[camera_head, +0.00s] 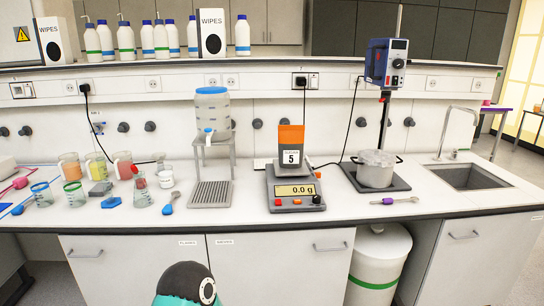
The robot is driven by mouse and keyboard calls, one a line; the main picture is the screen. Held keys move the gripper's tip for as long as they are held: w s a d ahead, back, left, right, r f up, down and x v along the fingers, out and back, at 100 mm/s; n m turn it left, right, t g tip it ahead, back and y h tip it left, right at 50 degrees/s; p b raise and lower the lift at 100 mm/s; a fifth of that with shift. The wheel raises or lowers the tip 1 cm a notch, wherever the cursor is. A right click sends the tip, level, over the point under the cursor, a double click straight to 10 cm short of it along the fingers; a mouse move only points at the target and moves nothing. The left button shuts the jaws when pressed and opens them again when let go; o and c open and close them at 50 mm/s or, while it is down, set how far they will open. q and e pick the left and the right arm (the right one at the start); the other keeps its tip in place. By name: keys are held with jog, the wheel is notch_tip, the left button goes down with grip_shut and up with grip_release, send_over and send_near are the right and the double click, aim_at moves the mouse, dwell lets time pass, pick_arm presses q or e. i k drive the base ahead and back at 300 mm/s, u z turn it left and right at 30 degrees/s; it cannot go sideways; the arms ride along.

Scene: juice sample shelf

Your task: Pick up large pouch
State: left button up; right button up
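One pouch (290,137) is in view, near the middle of the bench. It has an orange top, a dark lower part and a white label with the number 5. It stands upright at the balance (296,204), seemingly on its weighing plate. The balance display reads 0.0 g. No second pouch shows for comparing size. Neither of my grippers is in view. A rounded dark and teal part of my own body shows at the bottom edge, left of centre.
Left of the pouch stands a clear dispenser (212,110) above a grey drip tray (211,194). To its right are a pot (376,171) under a stirrer (386,62) and a sink (469,178). Beakers and flasks crowd the left. A purple-handled tool (396,201) lies near the front edge.

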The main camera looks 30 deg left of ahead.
aim_at(291, 137)
jog(key=z, duration=0.15)
jog(key=i, duration=0.9)
jog(key=u, duration=0.05)
